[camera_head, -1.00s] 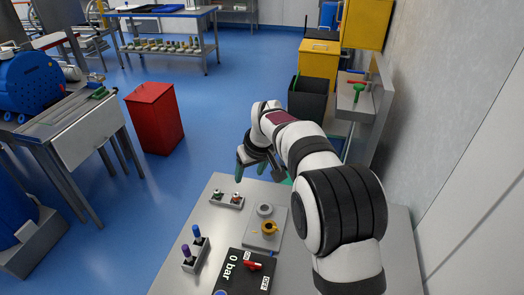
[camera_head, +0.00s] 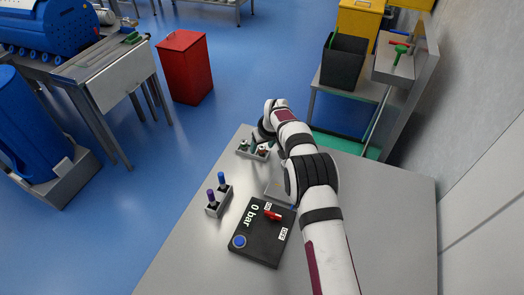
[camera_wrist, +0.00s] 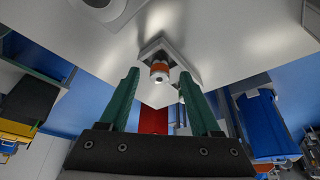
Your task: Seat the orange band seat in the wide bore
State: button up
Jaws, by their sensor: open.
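The orange band seat (camera_wrist: 160,72), a small round part with an orange band and pale end, stands in a grey holder (camera_wrist: 178,50) in the wrist view. My gripper (camera_wrist: 159,76) is open, with a green finger on either side of the part and clear gaps. In the head view my gripper (camera_head: 263,139) is over the two-part holder (camera_head: 243,152), partly covering it. The fixture plate (camera_head: 272,191) is mostly hidden behind my arm. A plate with a round feature (camera_wrist: 115,12) shows at the wrist view's top left. I cannot make out the wide bore.
A holder with blue and purple-topped pins (camera_head: 217,200) stands left of the plate. A black 0 bar panel (camera_head: 262,232) with a red lever and blue button lies in front. The table's right side is clear (camera_head: 390,215).

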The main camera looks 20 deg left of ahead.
aim_at(263, 148)
grip_shut()
jog(key=shift+r, duration=0.1)
dwell(0.3)
jog(key=shift+r, duration=0.15)
notch_tip(263, 148, up, 4)
jog(key=shift+f, duration=0.1)
jog(key=s+d+r+n+g, duration=0.1)
jog(key=d+r+n, duration=0.2)
jog(key=d, duration=0.4)
jog(key=s+d+r+n+g+y, duration=0.1)
jog(key=d+r+n, duration=0.15)
jog(key=d, duration=0.45)
jog(key=s+d+r+n+g, duration=0.1)
jog(key=d+r+n, duration=0.15)
jog(key=d, duration=0.45)
jog(key=shift+n, duration=0.5)
jog(key=a+f, duration=0.2)
jog(key=a, duration=0.1)
jog(key=w+a+f, duration=0.1)
jog(key=a+f, duration=0.1)
jog(key=a, duration=0.2)
jog(key=a+f, duration=0.3)
jog(key=shift+w+a, duration=0.25)
jog(key=shift+a, duration=0.1)
jog(key=shift+f, duration=1.95)
